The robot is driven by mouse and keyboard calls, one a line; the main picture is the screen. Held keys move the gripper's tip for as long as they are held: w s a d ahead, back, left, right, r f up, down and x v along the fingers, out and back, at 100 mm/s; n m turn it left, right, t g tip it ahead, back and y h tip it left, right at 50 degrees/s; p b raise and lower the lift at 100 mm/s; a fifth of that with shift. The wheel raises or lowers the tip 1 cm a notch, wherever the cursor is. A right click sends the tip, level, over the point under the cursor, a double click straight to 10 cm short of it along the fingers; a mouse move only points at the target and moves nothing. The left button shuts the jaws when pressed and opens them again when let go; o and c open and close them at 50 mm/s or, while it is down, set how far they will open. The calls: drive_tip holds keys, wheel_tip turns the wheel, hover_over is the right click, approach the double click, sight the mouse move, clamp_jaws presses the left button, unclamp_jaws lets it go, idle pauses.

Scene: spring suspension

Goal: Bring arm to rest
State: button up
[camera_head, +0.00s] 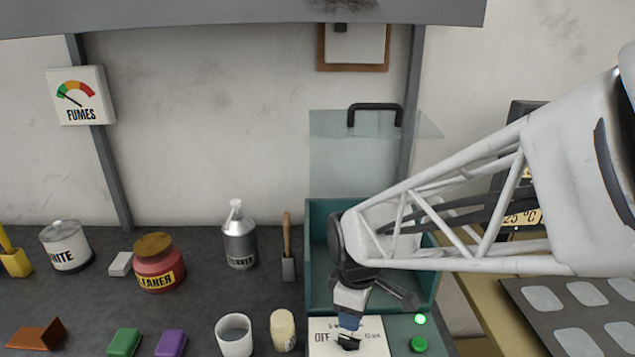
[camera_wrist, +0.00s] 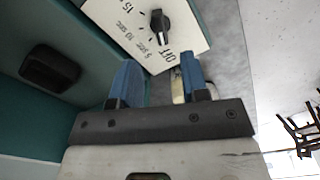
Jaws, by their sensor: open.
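My gripper (camera_head: 350,322) hangs over the front of a teal box (camera_head: 317,225), just above its white dial panel (camera_head: 372,341). In the wrist view, its two blue-tipped fingers (camera_wrist: 160,82) are apart with nothing held between them. The black dial knob (camera_wrist: 160,24) shows beyond the fingertips, with OFF and second marks printed around it. The fingers look clear of the knob, though the exact gap is hard to tell. My arm reaches in from the right and hides part of the box.
The box's transparent lid (camera_head: 352,160) stands raised, with a black handle (camera_head: 376,108). A lit green lamp (camera_head: 420,319) and a green button (camera_head: 419,344) sit right of the panel.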

drive_tip(key=s+d+r+m+t, duration=0.2)
drive_tip(key=s+d+r+m, duration=0.8)
drive_tip(key=s+m, duration=0.2)
drive_tip(key=shift+s+r+m+t, duration=0.25)
drive_tip(key=shift+r+m+t, duration=0.1)
drive_tip(key=shift+m, duration=0.35)
idle(0.4)
